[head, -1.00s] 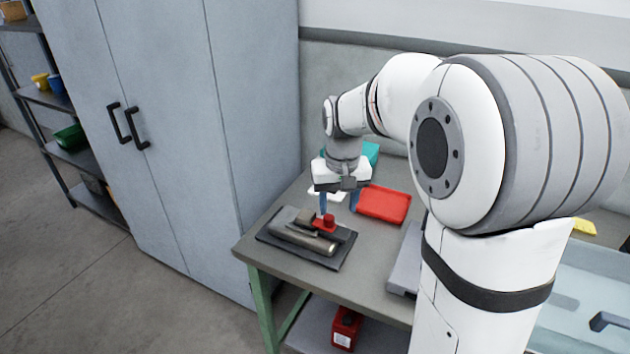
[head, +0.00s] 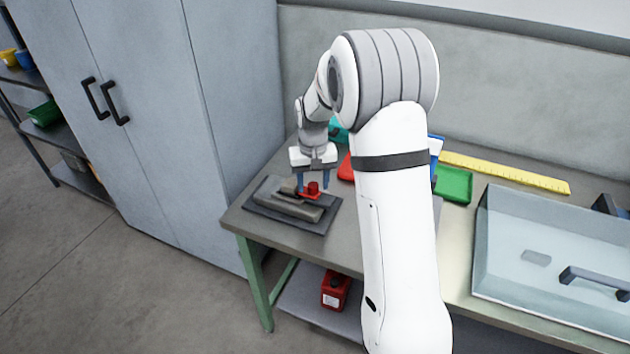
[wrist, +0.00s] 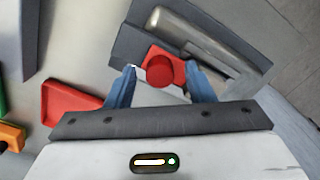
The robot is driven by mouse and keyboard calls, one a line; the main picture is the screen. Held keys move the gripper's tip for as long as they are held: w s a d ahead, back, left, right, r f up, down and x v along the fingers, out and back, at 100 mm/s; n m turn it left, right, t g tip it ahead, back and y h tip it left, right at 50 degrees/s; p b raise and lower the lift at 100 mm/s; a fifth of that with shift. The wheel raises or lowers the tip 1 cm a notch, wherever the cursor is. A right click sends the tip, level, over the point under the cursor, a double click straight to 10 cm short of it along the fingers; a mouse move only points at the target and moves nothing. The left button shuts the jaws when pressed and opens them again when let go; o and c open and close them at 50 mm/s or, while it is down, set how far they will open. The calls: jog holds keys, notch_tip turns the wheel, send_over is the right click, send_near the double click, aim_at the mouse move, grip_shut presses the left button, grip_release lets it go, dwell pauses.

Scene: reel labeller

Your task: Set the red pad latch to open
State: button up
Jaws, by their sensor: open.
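The red pad latch (head: 313,188) is a small red block with a round red knob, on the grey reel labeller (head: 285,204) near the left end of the bench. In the wrist view the latch (wrist: 161,70) lies between the two blue fingers of my gripper (wrist: 162,84). The fingers are apart, one on each side of it, with no clear contact. In the head view my gripper (head: 313,182) points down just over the latch. The labeller's grey cylinder (wrist: 200,33) shows beyond the latch in the wrist view.
A red tray (head: 346,167) lies behind the labeller, partly hidden by my arm. A green tray (head: 453,185), a yellow ruler (head: 505,172) and a clear-lidded box (head: 550,260) are to the right. A red container (head: 335,290) stands on the lower shelf. A grey cabinet (head: 150,130) stands left of the bench.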

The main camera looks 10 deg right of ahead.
jog(key=shift+f, duration=0.2)
jog(key=shift+c, duration=0.3)
grip_shut()
